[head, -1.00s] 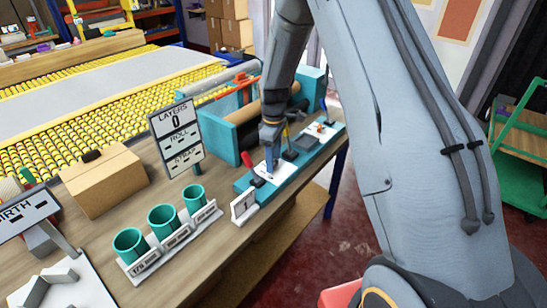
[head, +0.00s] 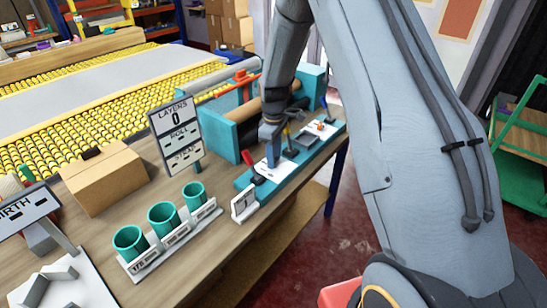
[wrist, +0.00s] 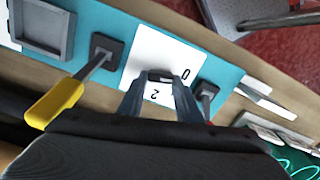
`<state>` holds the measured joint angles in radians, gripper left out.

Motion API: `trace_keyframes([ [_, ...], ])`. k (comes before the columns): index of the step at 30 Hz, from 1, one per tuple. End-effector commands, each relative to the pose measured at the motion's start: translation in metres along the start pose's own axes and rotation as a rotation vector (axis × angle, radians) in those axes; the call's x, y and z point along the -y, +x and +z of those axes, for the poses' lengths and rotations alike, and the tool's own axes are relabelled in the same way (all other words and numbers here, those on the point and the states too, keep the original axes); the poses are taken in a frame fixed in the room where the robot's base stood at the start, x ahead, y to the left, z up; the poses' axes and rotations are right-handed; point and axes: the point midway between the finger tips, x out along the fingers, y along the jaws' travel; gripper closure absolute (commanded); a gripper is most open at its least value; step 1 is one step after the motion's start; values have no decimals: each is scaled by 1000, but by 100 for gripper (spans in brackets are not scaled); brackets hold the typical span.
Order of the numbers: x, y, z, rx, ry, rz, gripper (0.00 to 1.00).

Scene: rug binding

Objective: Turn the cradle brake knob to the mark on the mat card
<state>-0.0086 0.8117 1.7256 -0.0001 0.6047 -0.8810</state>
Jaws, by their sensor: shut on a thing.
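My gripper (wrist: 157,84) is shut on a small dark knob (wrist: 160,75) at the middle of a white dial plate in the wrist view. The plate (wrist: 178,55) lies on a teal panel and shows the figures 0 and 2; my fingers hide part of it. In the head view my gripper (head: 271,150) points down over the plate (head: 277,172). A small white card (head: 244,205) stands at the panel's near end with a dark mark like a 1. Where the knob points cannot be told.
A yellow-handled lever (wrist: 55,103) and a red-handled lever (head: 247,159) rise from the panel on either side of the knob. A grey square tray (wrist: 42,29) lies farther along. Teal cups (head: 163,219), a box (head: 103,178) and a LAYERS sign (head: 176,133) stand on the bench.

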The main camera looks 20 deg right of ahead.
Motion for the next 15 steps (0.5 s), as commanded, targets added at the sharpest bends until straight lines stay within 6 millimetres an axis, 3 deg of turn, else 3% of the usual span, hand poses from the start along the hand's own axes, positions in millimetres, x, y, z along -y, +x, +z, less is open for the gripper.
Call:
trace_keyframes([
  [15,-3,0,0,-2,428,1,91],
])
